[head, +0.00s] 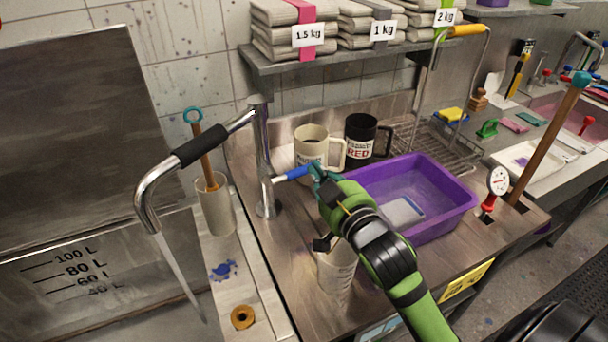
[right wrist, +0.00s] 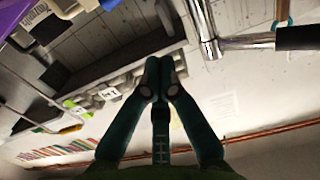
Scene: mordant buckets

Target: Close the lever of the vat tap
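The vat tap (head: 262,150) is a chrome post with a long spout bent left over the vat (head: 85,275). A stream of water (head: 182,272) runs from the spout's mouth. The tap's lever (head: 292,174) has a blue grip and sticks out to the right from the post. My right gripper (head: 318,176) is at the free end of the lever; I cannot tell if they touch. In the right wrist view its teal fingers (right wrist: 158,68) meet at the tips, with no lever visible between them. The tap post also shows there (right wrist: 203,28). My left gripper is out of view.
A cream mug (head: 311,146) and a black mug (head: 360,138) stand behind my right gripper. A purple tub (head: 448,212) is to its right. A clear measuring beaker (head: 338,272) stands under my right arm. A holder (head: 216,212) with a wooden-handled tool is left of the tap.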

